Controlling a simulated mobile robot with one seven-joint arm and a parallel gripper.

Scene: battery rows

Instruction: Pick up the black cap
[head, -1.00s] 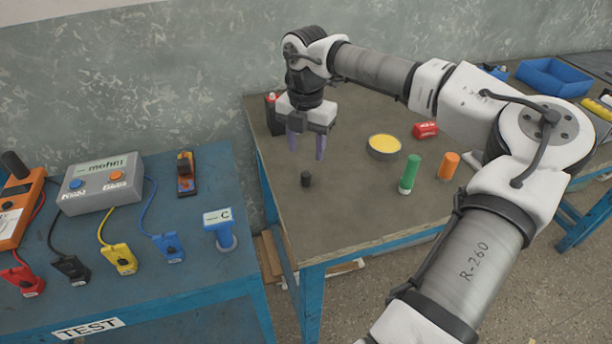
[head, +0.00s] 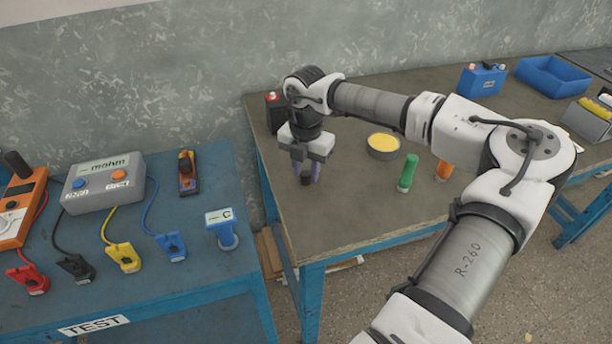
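The black cap (head: 306,178) is a small dark cylinder on the near left part of the grey-brown table. My gripper (head: 306,174) points straight down over it, with one purple finger on each side. The fingers stand close together and look to be against the cap's sides, so the gripper appears shut on it. The cap seems to be at the table's surface; no clear gap shows beneath it.
A round tin with a yellow top (head: 383,146), a green cylinder (head: 407,173) and an orange cylinder (head: 443,171) stand to the right. A dark battery with a red terminal (head: 272,114) stands behind. My arm partly hides the orange cylinder. Bare tabletop lies in front of the cap.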

